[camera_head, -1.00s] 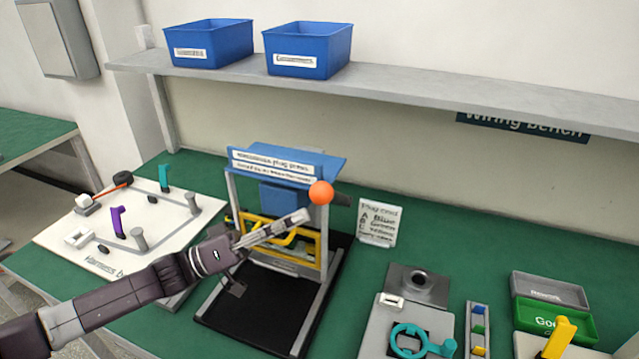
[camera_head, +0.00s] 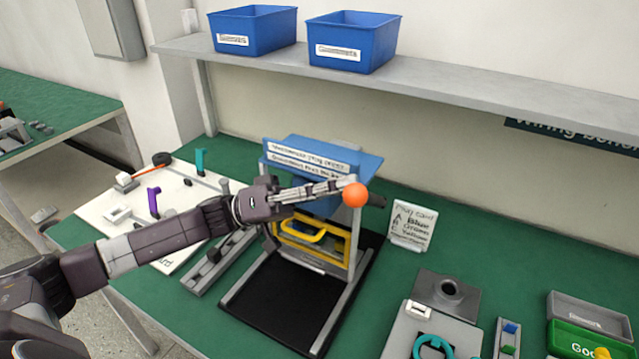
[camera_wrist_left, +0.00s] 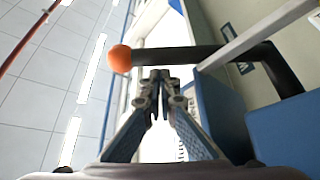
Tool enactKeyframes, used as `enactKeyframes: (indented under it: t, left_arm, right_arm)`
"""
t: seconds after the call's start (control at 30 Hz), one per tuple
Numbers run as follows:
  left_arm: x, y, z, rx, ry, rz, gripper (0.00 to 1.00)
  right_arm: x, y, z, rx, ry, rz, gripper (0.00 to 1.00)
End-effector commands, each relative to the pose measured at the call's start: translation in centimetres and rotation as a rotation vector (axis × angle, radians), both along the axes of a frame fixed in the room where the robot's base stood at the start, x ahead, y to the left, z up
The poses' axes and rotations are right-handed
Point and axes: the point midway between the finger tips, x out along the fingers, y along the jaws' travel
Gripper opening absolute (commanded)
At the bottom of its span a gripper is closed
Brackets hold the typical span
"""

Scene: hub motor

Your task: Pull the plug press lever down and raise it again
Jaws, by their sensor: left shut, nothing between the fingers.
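The plug press (camera_head: 318,152) stands on the green bench with a blue top and a yellow guard (camera_head: 318,243). Its lever ends in an orange ball (camera_head: 355,195), at the press's right side just below the blue top. In the left wrist view the orange ball (camera_wrist_left: 120,58) sits on a black lever bar (camera_wrist_left: 190,56) that crosses just beyond my fingertips. My left gripper (camera_head: 345,183) is shut and empty, reaching across the press front with its tips beside the ball. I cannot tell whether the tips touch the lever. My right gripper is out of view.
A white board with pegs (camera_head: 125,207) lies left of the press. A plug card (camera_head: 412,227) stands to its right. A grey fixture with a teal ring (camera_head: 432,345) and trays (camera_head: 590,318) are further right. A shelf with blue bins (camera_head: 352,42) runs above.

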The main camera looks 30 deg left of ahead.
Motion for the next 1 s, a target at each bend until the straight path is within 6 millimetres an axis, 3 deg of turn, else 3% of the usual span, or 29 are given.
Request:
enactKeyframes:
  t: [0.2,0.6,1.0]
  left_arm:
    - [0.3,-1.1,0.4,0.001,-0.001,0.0,0.0]
    - [0.3,-1.1,0.2,0.0,-0.007,0.0,0.0]
    - [-0.5,-1.0,-2.1,-0.003,-0.124,0.0,0.0]
  right_arm:
    - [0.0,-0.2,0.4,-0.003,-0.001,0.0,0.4]
    - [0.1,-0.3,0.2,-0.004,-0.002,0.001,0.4]
    - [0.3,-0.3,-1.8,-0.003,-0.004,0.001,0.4]
